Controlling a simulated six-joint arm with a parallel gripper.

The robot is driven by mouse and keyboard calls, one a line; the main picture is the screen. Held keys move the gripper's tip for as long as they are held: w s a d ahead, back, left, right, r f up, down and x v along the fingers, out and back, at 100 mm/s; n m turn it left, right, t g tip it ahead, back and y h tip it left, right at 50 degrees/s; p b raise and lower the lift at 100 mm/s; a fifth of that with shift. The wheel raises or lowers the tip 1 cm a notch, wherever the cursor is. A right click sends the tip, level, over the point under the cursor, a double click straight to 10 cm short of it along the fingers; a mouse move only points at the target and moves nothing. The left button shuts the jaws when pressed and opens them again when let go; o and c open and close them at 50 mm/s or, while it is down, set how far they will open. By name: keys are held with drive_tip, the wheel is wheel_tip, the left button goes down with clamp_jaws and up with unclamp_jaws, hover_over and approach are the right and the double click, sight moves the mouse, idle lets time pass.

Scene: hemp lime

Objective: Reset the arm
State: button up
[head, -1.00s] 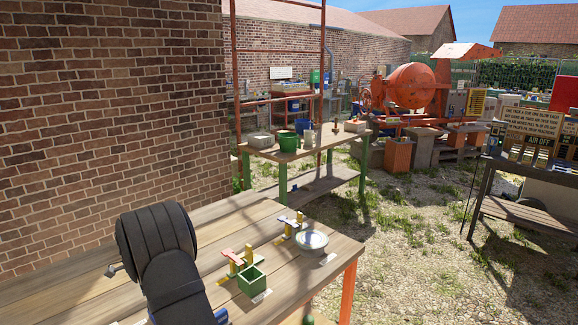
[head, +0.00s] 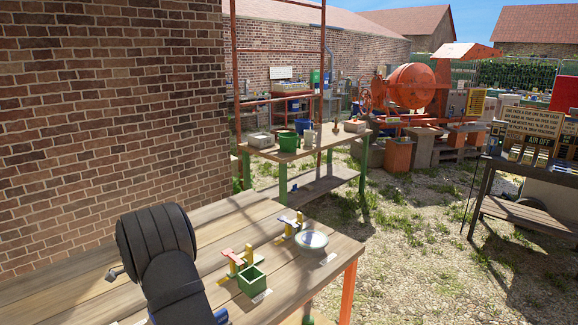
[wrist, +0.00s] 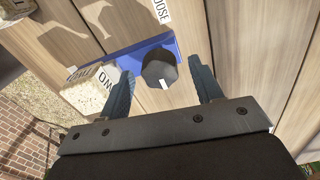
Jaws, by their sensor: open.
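My gripper (wrist: 161,68) shows in the wrist view with its two dark blue fingers apart. A dark, many-sided object (wrist: 159,68) lies beyond the fingertips and appears in the gap between them; the fingers do not appear to touch it. In the head view my black arm stands at the front left over the wooden bench (head: 75,265). The gripper itself is hidden or out of the picture there.
A blue flat piece (wrist: 125,54) and a pale labelled block (wrist: 96,78) lie by the dark object. The bench also bears a green open box (head: 252,281), a silver round dish (head: 312,240) and two small yellow stands. A brick wall (head: 100,100) rises behind.

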drive_tip(key=n, duration=1.2)
drive_tip(key=shift+n, duration=0.4)
drive_tip(key=n, duration=0.3)
drive_tip(key=shift+r+n, duration=0.2)
drive_tip(key=shift+n, duration=0.1)
drive_tip(key=shift+r, duration=1.15)
